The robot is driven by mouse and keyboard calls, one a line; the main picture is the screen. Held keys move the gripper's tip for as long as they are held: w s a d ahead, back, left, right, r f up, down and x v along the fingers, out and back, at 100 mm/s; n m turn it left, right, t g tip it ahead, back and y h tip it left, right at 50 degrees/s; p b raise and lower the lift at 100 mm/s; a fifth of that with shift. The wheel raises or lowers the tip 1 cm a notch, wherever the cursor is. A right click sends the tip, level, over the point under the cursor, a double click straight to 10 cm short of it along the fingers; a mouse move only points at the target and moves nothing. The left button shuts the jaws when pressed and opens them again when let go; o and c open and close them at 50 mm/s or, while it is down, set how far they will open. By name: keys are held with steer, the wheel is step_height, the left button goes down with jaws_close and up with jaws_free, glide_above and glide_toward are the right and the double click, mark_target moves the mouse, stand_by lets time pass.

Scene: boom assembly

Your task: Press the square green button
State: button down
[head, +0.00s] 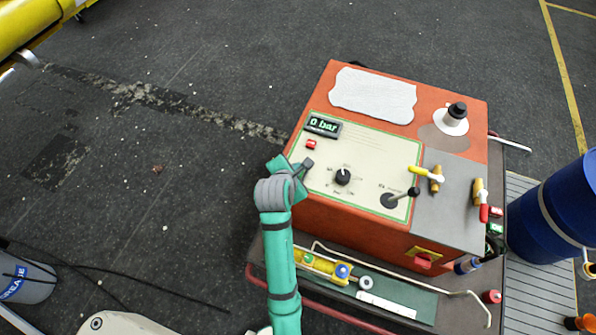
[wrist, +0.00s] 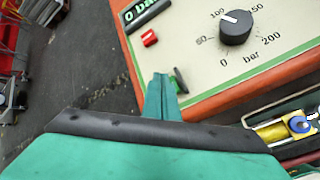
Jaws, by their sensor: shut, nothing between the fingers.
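The orange control box (head: 350,215) has a cream panel (head: 375,165) on top. A small green piece with a dark edge (wrist: 180,80) shows just right of my fingertips in the wrist view and appears to be the square green button. It is mostly hidden, and I cannot tell whether it is pressed. In the head view my arm covers this spot. My gripper (head: 303,167) is shut and empty at the panel's left edge, below the red button (head: 311,144). In the wrist view its teal fingers (wrist: 161,88) point at the panel; contact is unclear.
A "0 bar" display (head: 323,125) sits above the red button. A black dial (head: 343,177) and a black lever (head: 398,198) are to the right. A blue barrel (head: 555,215) is beside the box. The floor left is open.

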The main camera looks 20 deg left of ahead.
steer(key=shift+f, duration=0.35)
steer(key=shift+f, duration=0.55)
stand_by(0.8)
steer(key=shift+r, duration=0.95)
steer(key=shift+r, duration=0.1)
steer(key=shift+r, duration=2.4)
